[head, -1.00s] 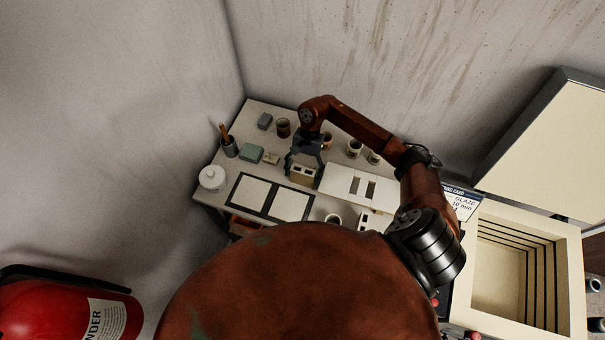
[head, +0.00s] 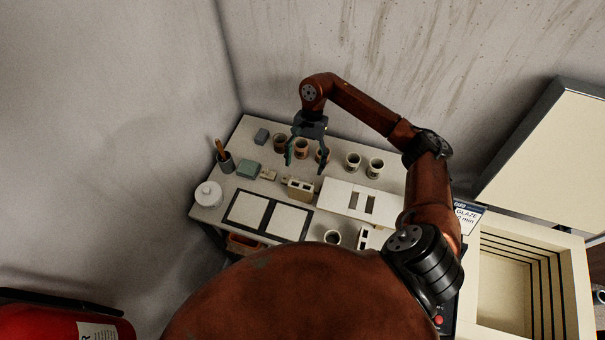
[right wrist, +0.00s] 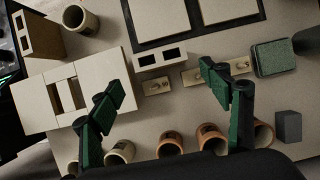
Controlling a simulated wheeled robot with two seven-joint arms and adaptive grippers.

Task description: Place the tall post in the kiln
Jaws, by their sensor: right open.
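A pale block with two square holes (head: 299,188) stands on the table below my right gripper; it also shows in the right wrist view (right wrist: 160,58). A second holed block (head: 363,238) stands nearer the front and looks tall in the right wrist view (right wrist: 40,36). I cannot tell for sure which is the tall post. My right gripper (head: 306,164) is open and empty, its fingers apart above the table behind the first block. They also show in the right wrist view (right wrist: 163,82). The kiln (head: 573,275) is open at the right. My left gripper is out of view.
White slabs (head: 336,196) lie right of the first block. Dark-framed tiles (head: 246,209) lie in front. Several cups, such as a pale one (head: 353,162), line the back. A green block (head: 248,168) and white jar (head: 208,194) stand left. The kiln lid (head: 535,150) is raised.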

